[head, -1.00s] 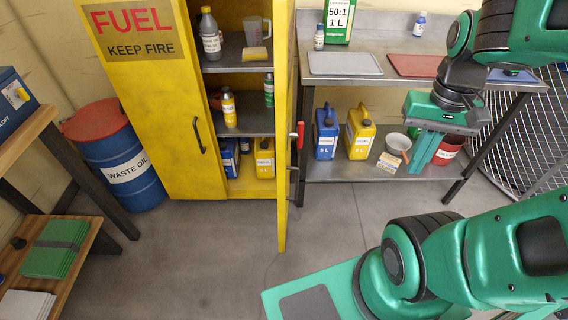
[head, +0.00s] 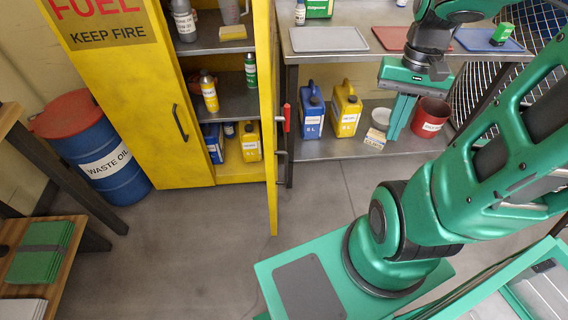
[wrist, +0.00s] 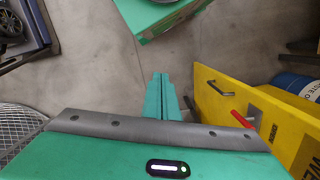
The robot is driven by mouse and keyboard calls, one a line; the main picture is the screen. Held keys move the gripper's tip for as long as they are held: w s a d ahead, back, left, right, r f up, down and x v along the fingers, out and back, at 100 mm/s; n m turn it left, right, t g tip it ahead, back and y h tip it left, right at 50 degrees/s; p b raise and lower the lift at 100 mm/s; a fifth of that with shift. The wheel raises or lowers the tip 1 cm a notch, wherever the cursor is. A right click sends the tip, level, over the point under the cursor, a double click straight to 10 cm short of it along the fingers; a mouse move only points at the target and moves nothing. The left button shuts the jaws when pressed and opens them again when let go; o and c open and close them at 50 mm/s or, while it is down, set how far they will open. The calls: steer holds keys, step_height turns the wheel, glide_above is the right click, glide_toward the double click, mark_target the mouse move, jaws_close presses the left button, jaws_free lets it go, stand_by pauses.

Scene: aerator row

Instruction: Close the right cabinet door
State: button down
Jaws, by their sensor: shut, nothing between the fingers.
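The yellow cabinet's right door (head: 267,120) stands swung open toward me and shows nearly edge-on in the head view. A red lever (head: 286,118) sticks out from its right side. In the wrist view the yellow door (wrist: 240,110) is right of my fingers, with a black handle and the red lever on its face. My gripper (head: 393,136) is shut and empty, pointing down to the right of the door, with a clear gap between them. Its fingers also show in the wrist view (wrist: 160,82), apart from the door. The left door (head: 150,100) bears the FUEL sign.
A metal bench (head: 345,60) with a lower shelf stands right of the cabinet, holding jugs (head: 346,108) and a red bucket (head: 430,117). A blue waste-oil drum (head: 98,155) stands left. Floor in front of the door is open. A wooden shelf unit (head: 30,235) is at far left.

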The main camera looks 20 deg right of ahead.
steer(key=w+d+f+m+g+y, duration=0.1)
steer(key=w+f+m+g+y, duration=0.15)
steer(key=w+f, duration=0.45)
steer(key=m+t+y, duration=1.1)
steer(key=m+y, duration=0.2)
glide_toward(285, 164)
step_height(285, 164, up, 3)
steer(key=s+d, duration=0.2)
steer(key=s, duration=0.1)
steer(key=shift+n, duration=0.25)
steer(key=x, duration=1.3)
steer(key=shift+a+f, duration=0.1)
steer(key=shift+f, duration=0.05)
steer(key=shift+a, duration=0.1)
